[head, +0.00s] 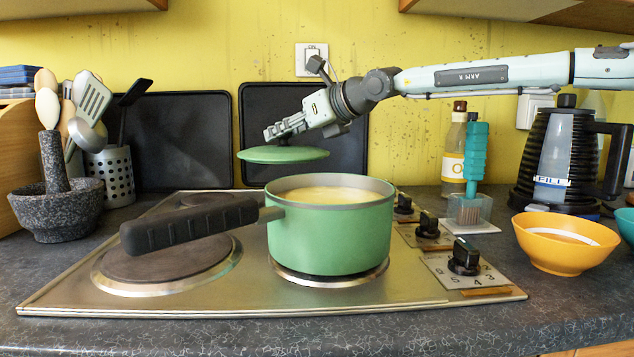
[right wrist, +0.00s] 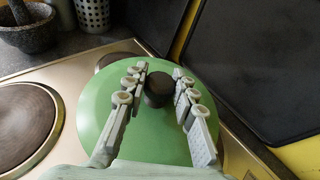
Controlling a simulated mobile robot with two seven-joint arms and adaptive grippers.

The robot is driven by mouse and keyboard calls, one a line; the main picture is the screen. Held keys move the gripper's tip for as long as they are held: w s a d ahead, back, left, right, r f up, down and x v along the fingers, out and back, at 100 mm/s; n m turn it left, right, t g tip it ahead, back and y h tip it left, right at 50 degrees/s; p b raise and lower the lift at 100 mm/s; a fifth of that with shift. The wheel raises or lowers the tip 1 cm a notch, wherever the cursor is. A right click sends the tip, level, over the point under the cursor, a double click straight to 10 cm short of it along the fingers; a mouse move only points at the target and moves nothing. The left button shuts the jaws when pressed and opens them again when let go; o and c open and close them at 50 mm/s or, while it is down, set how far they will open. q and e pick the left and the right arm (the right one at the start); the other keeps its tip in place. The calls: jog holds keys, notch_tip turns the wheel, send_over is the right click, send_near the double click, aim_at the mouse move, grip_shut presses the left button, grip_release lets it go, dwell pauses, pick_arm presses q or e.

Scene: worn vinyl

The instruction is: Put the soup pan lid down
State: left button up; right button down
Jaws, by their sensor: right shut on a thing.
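The green soup pan lid (head: 284,155) hangs level in the air, behind and above the pan's left rim, in the head view. My right gripper (head: 286,132) is above it, shut on its knob. In the right wrist view the lid (right wrist: 100,95) spreads below the fingers, and its black knob (right wrist: 158,88) sits between the fingertips (right wrist: 159,84). The green soup pan (head: 330,238) stands uncovered on the front right hotplate, with pale yellow soup (head: 330,194) inside. Its black handle (head: 190,223) points left. My left gripper is not in view.
The hob (head: 230,285) has a bare hotplate (head: 165,262) at front left. Black trays (head: 185,140) lean on the wall behind the lid. A mortar (head: 50,207) and utensil holder (head: 112,175) stand left; a bottle (head: 454,155), orange bowl (head: 563,245) and coffee maker (head: 552,170) stand right.

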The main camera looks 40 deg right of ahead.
jog(key=d+f, duration=0.2)
jog(key=d, duration=0.1)
jog(key=d+f+p, duration=0.1)
jog(key=d, duration=0.2)
jog(key=d+f+p, duration=0.1)
jog(key=d+f, duration=0.1)
jog(key=d, duration=0.1)
jog(key=shift+s+d+f, duration=0.2)
jog(key=shift+f, duration=0.1)
notch_tip(320, 180, down, 4)
jog(key=shift+r, duration=0.2)
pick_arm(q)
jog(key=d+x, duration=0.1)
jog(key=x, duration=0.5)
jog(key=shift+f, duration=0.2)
pick_arm(e)
jog(key=shift+f, duration=0.2)
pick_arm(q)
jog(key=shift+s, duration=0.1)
pick_arm(e)
jog(key=shift+f, duration=0.1)
jog(key=c, duration=1.3)
grip_release()
jog(key=shift+c, duration=0.2)
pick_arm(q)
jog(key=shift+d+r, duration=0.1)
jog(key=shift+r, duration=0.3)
pick_arm(e)
jog(key=shift+o, duration=0.6)
